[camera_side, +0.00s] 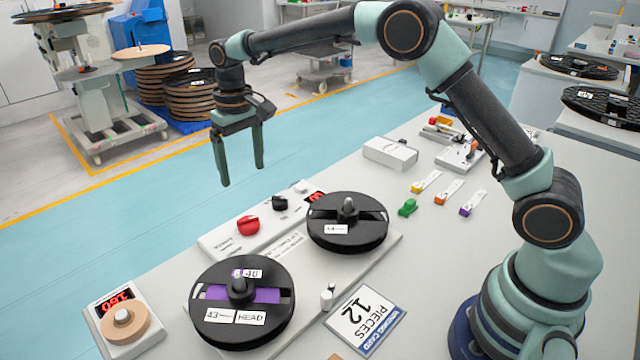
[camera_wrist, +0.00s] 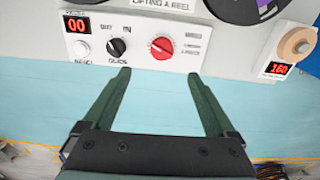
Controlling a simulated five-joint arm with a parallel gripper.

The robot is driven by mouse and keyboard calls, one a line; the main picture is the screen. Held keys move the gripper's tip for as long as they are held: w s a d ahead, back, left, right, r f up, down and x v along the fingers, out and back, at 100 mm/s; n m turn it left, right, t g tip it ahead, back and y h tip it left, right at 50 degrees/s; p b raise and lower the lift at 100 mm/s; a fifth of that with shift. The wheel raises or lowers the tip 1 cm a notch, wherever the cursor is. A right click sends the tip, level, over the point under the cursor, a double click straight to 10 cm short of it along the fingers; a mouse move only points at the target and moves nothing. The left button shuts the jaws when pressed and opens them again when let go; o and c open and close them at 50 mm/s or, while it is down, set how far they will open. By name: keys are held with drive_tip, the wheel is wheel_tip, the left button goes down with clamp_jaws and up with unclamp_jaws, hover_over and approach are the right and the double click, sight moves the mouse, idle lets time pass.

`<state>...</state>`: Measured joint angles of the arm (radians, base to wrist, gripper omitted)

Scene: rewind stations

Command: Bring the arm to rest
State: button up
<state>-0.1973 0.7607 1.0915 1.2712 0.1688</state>
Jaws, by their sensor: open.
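My gripper (camera_side: 240,168) hangs in the air beyond the far edge of the bench, its two green fingers pointing down, apart and empty. In the wrist view the open fingers (camera_wrist: 160,95) show with bare floor and the bench edge between them. The rewind station stands on the bench: a control panel (camera_side: 222,241) with a red knob (camera_side: 248,225) and a black knob (camera_side: 280,203), and two black reels. The near reel (camera_side: 243,329) has a purple band and a HEAD label; the far reel (camera_side: 349,240) has a white label. My gripper touches none of them.
A counter with a tan disc (camera_side: 125,322) sits at the bench's near left. A card reading 12 PIECES (camera_side: 366,320), a white box (camera_side: 390,153), a green clip (camera_side: 407,207) and small coloured tags lie on the bench. Blue floor (camera_side: 110,225) is clear beneath my gripper.

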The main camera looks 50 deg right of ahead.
drive_tip(key=s+d+r+t, duration=0.3)
drive_tip(key=s+d+r, duration=0.3)
drive_tip(key=s+r, duration=0.5)
drive_tip(key=s+d+f+t, duration=0.1)
drive_tip(key=s+d, duration=0.1)
drive_tip(key=s, duration=0.4)
drive_tip(key=s+d+f+t, duration=0.1)
drive_tip(key=s+d, duration=0.1)
drive_tip(key=s, duration=0.5)
drive_tip(key=shift+d, duration=0.25)
